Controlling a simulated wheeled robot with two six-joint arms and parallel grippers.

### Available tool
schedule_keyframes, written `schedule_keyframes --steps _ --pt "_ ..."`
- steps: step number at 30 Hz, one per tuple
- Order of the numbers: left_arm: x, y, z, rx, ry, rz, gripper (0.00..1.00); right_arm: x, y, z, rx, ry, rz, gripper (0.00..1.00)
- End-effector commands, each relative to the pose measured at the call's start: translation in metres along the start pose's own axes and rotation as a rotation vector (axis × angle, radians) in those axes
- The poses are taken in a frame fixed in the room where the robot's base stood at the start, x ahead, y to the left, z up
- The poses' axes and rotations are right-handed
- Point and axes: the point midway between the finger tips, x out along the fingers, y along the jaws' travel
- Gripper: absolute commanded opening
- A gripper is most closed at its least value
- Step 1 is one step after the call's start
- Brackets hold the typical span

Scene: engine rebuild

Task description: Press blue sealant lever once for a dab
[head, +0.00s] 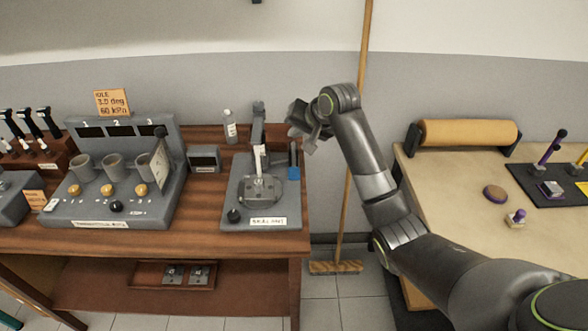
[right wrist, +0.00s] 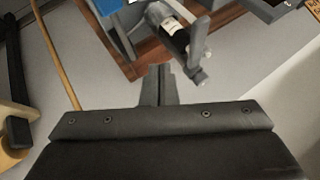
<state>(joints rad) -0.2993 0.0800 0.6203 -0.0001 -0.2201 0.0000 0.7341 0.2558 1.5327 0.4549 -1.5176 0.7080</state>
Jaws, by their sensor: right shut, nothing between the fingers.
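The blue lever (head: 293,158) stands upright at the right side of the grey sealant station (head: 236,190), near the right end of the wooden bench. A blue part, likely the same lever, shows in the right wrist view (right wrist: 121,42). A small metal piece (head: 262,184) sits on the station below its upright dispenser. My right gripper (head: 299,122) is shut and empty, above and behind the blue lever and apart from it. Its closed fingers also show in the right wrist view (right wrist: 158,78). My left gripper is not in view.
A control console (head: 115,208) with cups is further left. A broom (head: 352,190) leans between the bench and the pale right table (head: 450,215).

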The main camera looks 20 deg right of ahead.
Motion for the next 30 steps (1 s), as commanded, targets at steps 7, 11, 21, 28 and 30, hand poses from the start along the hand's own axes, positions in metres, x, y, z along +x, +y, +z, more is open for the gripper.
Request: schedule_keyframes --steps 7,11,21,28,30 --pt "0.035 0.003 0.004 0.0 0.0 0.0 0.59 0.021 0.015 0.014 0.0 0.001 0.0 0.0" --pt "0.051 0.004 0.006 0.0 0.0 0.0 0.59 0.029 0.021 0.02 0.0 0.001 0.0 0.0" --pt "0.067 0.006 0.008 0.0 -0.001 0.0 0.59 0.049 0.036 0.035 0.0 0.0 0.0 0.0" --pt "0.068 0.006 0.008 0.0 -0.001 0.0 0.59 0.053 0.039 0.038 0.0 0.0 0.0 0.0" --pt "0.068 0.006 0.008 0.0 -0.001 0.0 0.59 0.053 0.039 0.038 0.0 0.0 0.0 0.0"
